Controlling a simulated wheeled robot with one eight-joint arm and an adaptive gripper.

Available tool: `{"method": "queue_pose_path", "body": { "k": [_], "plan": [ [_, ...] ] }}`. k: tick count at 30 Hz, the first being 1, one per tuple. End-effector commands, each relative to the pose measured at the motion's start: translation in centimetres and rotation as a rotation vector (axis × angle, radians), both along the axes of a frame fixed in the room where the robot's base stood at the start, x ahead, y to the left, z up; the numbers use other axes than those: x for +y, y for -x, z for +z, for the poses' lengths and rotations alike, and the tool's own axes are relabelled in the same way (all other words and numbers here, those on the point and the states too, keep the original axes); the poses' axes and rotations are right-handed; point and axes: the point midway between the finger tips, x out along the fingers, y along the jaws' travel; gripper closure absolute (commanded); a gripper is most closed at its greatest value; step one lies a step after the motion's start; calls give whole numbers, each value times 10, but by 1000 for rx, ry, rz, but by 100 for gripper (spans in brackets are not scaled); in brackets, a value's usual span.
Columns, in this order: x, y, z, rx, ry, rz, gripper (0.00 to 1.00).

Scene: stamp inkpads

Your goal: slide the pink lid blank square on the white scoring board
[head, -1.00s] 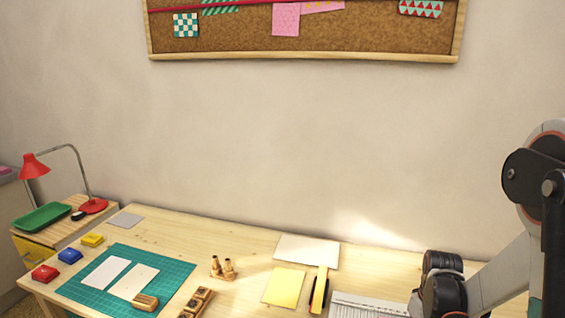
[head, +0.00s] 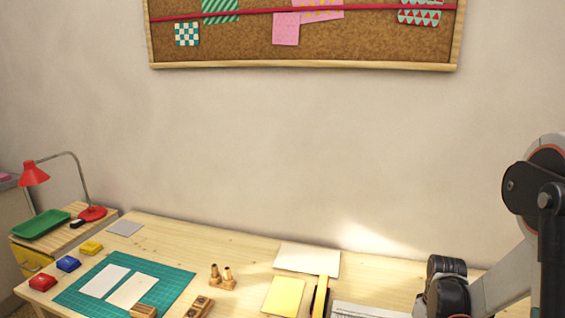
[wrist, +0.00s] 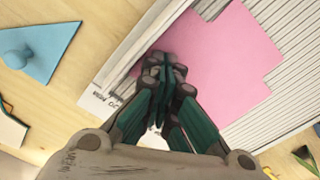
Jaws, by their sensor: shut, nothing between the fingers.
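The pink lid blank (wrist: 225,50) lies flat on the white scoring board (wrist: 285,112) in the wrist view. It has stepped, notched corners, and the board's grooves show around it. My gripper (wrist: 168,68) is shut and empty, its fingertips at the blank's left edge near the board's plain border. I cannot tell whether they touch the blank. My fingers hide part of that edge, so its exact alignment is unclear. In the head view only a strip of the scoring board (head: 368,311) shows at the bottom edge; the blank and my gripper are out of that view.
A blue triangle with a knob (wrist: 38,50) lies left of the board. The head view shows a yellow sheet (head: 284,295), a white sheet (head: 307,258), wooden stamps (head: 222,277) and a green cutting mat (head: 172,283).

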Motion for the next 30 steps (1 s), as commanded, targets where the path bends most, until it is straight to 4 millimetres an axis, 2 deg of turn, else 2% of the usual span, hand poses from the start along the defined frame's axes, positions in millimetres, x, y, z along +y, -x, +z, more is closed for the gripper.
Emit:
{"method": "queue_pose_path", "body": {
  "k": [30],
  "plan": [
    [-16, -14, -1, -2, 3, -1, 100]
  ]
}}
